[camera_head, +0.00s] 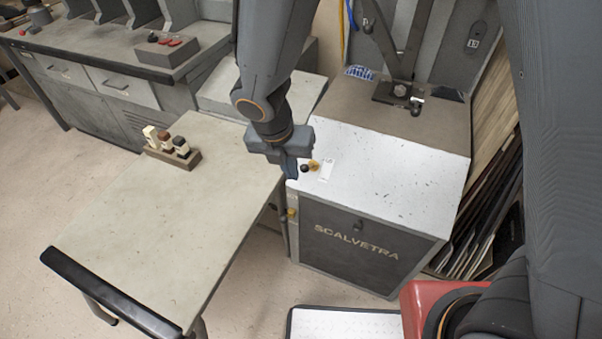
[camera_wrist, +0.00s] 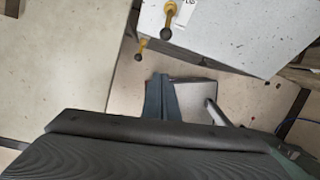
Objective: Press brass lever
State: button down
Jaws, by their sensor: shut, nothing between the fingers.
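A brass lever (camera_head: 314,163) with a dark round knob stands on the near left corner of the white top of the SCALVETRA machine (camera_head: 395,190). In the wrist view this lever (camera_wrist: 171,9) is at the top centre. A second brass lever (camera_head: 292,213) sticks out of the machine's side below the top. In the wrist view the second lever (camera_wrist: 144,42) ends in a dark knob. My gripper (camera_head: 291,174) is shut and empty, just left of the upper lever's knob in the head view. In the wrist view my gripper (camera_wrist: 161,76) is below both knobs, with a visible gap.
A pale table (camera_head: 160,215) with a black front bar stands left of the machine, holding a small block of knobbed pieces (camera_head: 173,148). A grey workbench (camera_head: 100,50) is behind it. Boards (camera_head: 490,200) lean at the machine's right. Floor shows between table and machine.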

aim_at(308, 167)
jog(key=w+d+f, duration=0.2)
jog(key=w+f, duration=0.3)
jog(key=f, duration=0.2)
jog(key=shift+w+f, duration=0.2)
jog(key=shift+f, duration=0.1)
dwell(0.3)
jog(key=shift+r, duration=0.1)
